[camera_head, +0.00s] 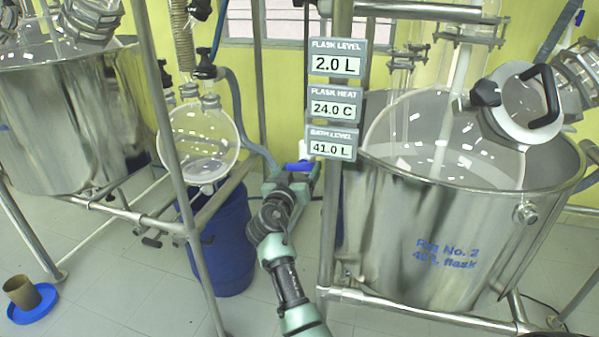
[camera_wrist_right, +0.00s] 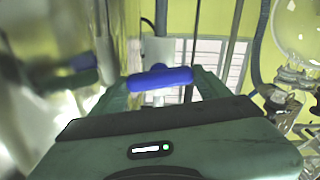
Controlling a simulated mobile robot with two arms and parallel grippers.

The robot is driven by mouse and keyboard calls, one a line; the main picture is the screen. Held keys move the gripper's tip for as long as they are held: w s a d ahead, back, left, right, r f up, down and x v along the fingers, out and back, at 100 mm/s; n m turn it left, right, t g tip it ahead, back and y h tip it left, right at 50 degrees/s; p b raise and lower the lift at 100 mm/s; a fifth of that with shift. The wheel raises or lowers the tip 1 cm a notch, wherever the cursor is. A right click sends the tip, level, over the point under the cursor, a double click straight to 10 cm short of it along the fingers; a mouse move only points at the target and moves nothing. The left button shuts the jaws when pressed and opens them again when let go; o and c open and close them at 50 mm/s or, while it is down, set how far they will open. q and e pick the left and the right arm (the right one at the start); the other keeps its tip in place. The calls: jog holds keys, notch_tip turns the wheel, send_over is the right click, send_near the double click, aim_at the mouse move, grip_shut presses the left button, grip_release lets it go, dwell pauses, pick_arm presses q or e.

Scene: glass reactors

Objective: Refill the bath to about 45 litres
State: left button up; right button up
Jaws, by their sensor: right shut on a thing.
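The bath is a large steel tub (camera_head: 430,235) at the right, marked "Rig No. 2", with a glass flask inside. Its bath level display (camera_head: 332,147) reads 41.0 L. In the right wrist view the blue handle (camera_wrist_right: 160,78) lies crosswise between the fingers, in front of a white fitting (camera_wrist_right: 157,52). My left gripper is not in view.
A round glass flask (camera_head: 198,142) hangs above a blue drum (camera_head: 222,240). Another steel tub (camera_head: 70,120) stands at left. A brown cup (camera_head: 22,292) sits on a blue dish.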

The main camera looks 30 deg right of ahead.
jog(key=shift+n, duration=0.9)
jog(key=n, duration=0.2)
jog(key=shift+n, duration=0.4)
jog(key=shift+n+p, duration=0.3)
jog(key=shift+n, duration=2.2)
jog(key=shift+r, duration=0.1)
jog(key=o, duration=1.3)
jog(key=shift+w, duration=0.1)
jog(key=shift+o, duration=0.3)
